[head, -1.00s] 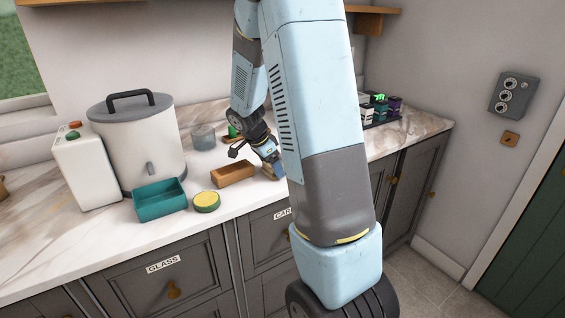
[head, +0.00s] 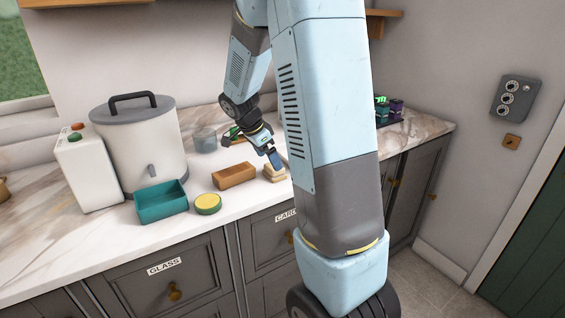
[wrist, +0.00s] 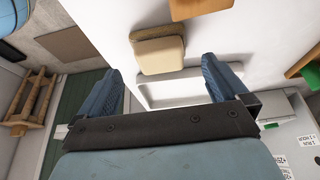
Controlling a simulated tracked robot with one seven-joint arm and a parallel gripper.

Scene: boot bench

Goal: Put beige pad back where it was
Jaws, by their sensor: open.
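The beige pad (head: 275,173) lies on the marble counter, just right of the brown block. In the head view it looks like a small stack of beige layers, partly covered by my gripper. In the wrist view the pad (wrist: 158,54) shows a pale face and a tan edge. My gripper (head: 273,158) points down at the pad in the head view. In the wrist view my gripper (wrist: 163,85) is open and empty, with the pad ahead of the gap between its fingers. I cannot tell how far the fingertips are from the pad.
The brown block (head: 234,175) is close on the pad's left. Further left are a yellow-green round sponge (head: 208,204), a teal tray (head: 161,201) and a white urn (head: 140,145). A pale tray-like outline (wrist: 190,91) lies beside the pad in the wrist view.

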